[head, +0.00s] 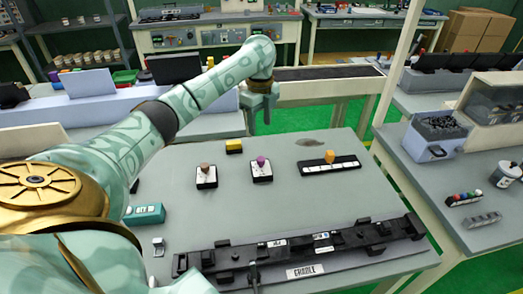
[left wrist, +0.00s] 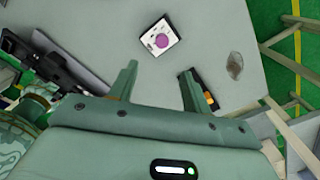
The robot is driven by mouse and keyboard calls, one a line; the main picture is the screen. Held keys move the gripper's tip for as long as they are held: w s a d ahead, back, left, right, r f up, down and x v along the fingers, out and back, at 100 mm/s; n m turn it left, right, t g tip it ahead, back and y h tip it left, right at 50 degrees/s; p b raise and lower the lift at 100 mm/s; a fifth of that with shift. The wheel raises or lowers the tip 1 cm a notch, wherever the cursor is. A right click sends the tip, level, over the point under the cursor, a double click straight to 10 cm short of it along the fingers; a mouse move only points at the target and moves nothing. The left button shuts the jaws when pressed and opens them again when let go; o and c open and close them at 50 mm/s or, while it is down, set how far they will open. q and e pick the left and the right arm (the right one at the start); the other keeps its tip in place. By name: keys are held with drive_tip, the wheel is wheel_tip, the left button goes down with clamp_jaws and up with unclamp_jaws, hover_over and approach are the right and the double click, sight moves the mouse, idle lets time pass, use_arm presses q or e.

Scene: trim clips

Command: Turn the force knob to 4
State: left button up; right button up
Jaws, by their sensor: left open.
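Several knob units stand on the grey table. One has a brown knob (head: 205,167) on a small box with a white face, one a purple knob (head: 261,161) on a similar box, and one an orange knob (head: 329,156) on a longer black-and-white base. I cannot read which is the force knob or any setting. My left gripper (head: 259,118) is open and empty, raised above the table's far side. In the left wrist view the purple knob (left wrist: 162,41) lies beyond the open fingers (left wrist: 158,72); the orange knob (left wrist: 209,97) is partly hidden beside a finger.
A long black cradle (head: 300,250) lies along the table's near edge. A yellow block (head: 234,146) sits near the far edge, and a teal box (head: 144,214) at the left. The middle of the table (head: 270,205) is clear. A side bench with a grey bin (head: 432,138) stands at right.

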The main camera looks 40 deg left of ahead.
use_arm(q)
drive_tip(key=b, duration=0.2)
hover_over(261, 159)
wheel_tip(261, 159, down, 6)
drive_tip(key=shift+d+r, duration=0.1)
wheel_tip(261, 159, down, 7)
drive_tip(key=b, duration=0.4)
drive_tip(key=shift+r, duration=0.1)
drive_tip(key=shift+w+f, duration=0.1)
drive_tip(key=shift+f, duration=0.5)
use_arm(e)
wheel_tip(261, 159, down, 7)
drive_tip(key=shift+s+a, duration=0.4)
drive_tip(key=shift+s, duration=0.05)
use_arm(q)
drive_tip(key=shift+r, duration=0.1)
use_arm(e)
drive_tip(key=shift+d, duration=0.1)
use_arm(q)
drive_tip(key=c, duration=1)
use_arm(e)
drive_tip(key=shift+d+r, duration=0.15)
drive_tip(key=shift+d, duration=0.1)
